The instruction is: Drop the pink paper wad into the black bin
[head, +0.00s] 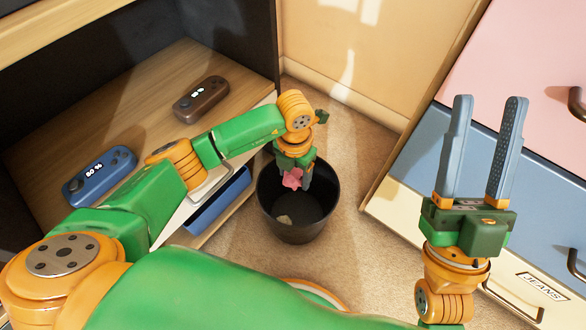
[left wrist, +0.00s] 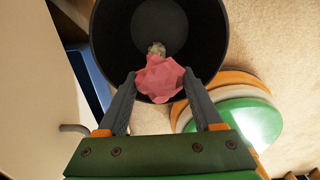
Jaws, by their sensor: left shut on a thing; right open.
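The pink paper wad (head: 292,179) is held by my left gripper (head: 299,182) over the black bin (head: 318,221). In the left wrist view, the pink wad (left wrist: 159,78) sits between the two fingertips, with the open mouth of the black bin (left wrist: 110,40) behind it. I cannot tell exactly how far the wad is from the rim height. A small pale crumpled piece (head: 284,219) lies inside the bin. My right gripper (head: 482,150) is open and empty, raised in front of the drawers.
A wooden shelf (head: 140,85) at left holds a blue device (head: 100,175) and a brown device (head: 201,99). A dresser (head: 420,140) with pink, blue and cream drawers stands at right. Carpet (head: 350,250) around the bin is mostly clear.

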